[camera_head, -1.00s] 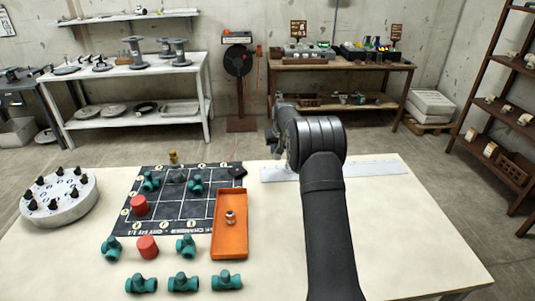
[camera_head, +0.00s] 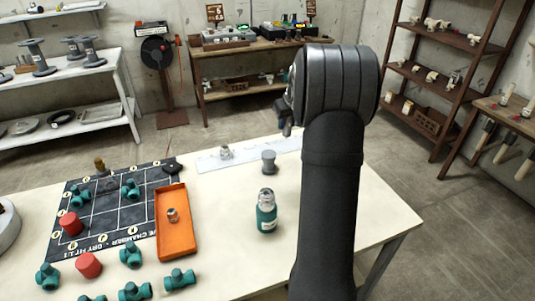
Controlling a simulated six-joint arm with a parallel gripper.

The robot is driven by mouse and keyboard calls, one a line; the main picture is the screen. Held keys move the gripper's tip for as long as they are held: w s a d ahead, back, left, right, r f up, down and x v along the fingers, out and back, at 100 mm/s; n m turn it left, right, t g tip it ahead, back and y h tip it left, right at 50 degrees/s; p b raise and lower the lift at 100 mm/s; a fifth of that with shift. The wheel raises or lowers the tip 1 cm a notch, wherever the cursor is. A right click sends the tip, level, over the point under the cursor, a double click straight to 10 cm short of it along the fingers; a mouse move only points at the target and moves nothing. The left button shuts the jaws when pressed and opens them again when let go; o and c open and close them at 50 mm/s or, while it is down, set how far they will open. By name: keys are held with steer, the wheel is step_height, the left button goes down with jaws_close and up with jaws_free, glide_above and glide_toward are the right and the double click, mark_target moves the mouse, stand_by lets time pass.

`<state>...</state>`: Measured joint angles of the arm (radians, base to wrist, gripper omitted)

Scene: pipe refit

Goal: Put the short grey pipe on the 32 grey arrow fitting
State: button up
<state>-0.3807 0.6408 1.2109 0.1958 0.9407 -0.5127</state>
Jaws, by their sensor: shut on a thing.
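My gripper (camera_head: 285,115) is above the far edge of the table, partly hidden behind my wrist. It is shut on a small grey piece (camera_head: 287,130), which looks like the short grey pipe but is mostly hidden. A grey round fitting (camera_head: 268,161) stands on the table below and left of my gripper. No number or arrow can be read, so I cannot tell which is the 32 grey arrow fitting.
An orange tray (camera_head: 176,246) holds a small metal piece. A teal bottle-like part (camera_head: 267,212) stands right of it. Teal fittings (camera_head: 131,256) and red cylinders (camera_head: 88,265) lie around the mat. A pale ruler strip (camera_head: 243,155) lies at the far edge. The table's right front is clear.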

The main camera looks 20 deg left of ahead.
steer(key=d+r, duration=0.1)
steer(key=d, duration=0.4)
glide_above(269, 154)
step_height(269, 154, down, 7)
steer(key=shift+w+r, duration=0.1)
steer(key=shift+r, duration=0.1)
steer(key=shift+a+f, duration=0.1)
steer(key=shift+f, duration=1.95)
steer(key=shift+f, duration=0.15)
steer(key=o, duration=1)
steer(key=shift+c, duration=0.2)
steer(key=v, duration=1.2)
